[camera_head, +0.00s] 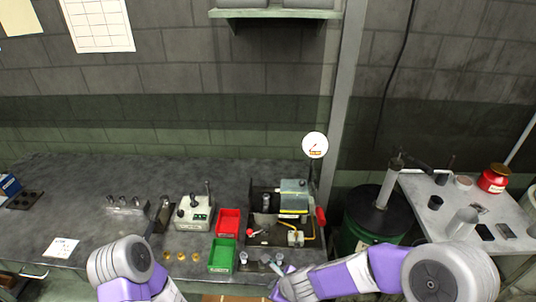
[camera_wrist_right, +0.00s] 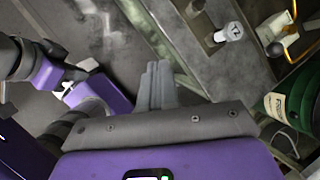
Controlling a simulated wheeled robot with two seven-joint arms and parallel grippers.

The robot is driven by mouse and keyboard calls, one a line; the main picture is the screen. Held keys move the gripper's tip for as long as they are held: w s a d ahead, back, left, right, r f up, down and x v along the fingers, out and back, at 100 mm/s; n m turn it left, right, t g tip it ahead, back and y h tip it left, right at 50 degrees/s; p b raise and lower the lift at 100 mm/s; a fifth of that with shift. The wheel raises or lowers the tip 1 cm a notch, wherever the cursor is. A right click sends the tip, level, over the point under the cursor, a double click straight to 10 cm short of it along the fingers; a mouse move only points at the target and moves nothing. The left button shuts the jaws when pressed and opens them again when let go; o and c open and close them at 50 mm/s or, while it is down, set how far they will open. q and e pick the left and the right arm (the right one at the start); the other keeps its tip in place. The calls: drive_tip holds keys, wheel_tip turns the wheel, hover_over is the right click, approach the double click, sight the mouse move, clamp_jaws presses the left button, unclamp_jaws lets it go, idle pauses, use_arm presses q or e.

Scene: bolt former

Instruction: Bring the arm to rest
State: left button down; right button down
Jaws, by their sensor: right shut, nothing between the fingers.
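My right arm comes in from the lower right in the head view. Its gripper (camera_head: 277,288) is near the bottom edge, at the front edge of the bench. The right wrist view shows its grey fingers (camera_wrist_right: 158,84) pressed together, with nothing held between them. My left arm shows only as a grey joint and a purple link at the lower left of the head view. Its gripper is out of sight.
The bench (camera_head: 100,195) carries a red bin (camera_head: 228,222), a green bin (camera_head: 222,255), a control box (camera_head: 194,213) and a machine (camera_head: 293,196). A green drum (camera_head: 355,232) stands right of it, beside a side table (camera_head: 425,190) with a red can (camera_head: 493,178).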

drive_tip(key=s+d+f+n+g, duration=0.2)
drive_tip(key=s+d+f+n, duration=0.1)
drive_tip(key=s+f+n, duration=0.4)
drive_tip(key=s+d+f+n+g+b, duration=0.1)
drive_tip(key=s+d+f+n, duration=0.3)
drive_tip(key=f+n, duration=0.9)
drive_tip(key=s+n+g, duration=0.1)
drive_tip(key=s, duration=0.2)
drive_tip(key=shift+s+d+f, duration=0.2)
drive_tip(key=shift+d+f, duration=0.05)
drive_tip(key=shift+d, duration=0.05)
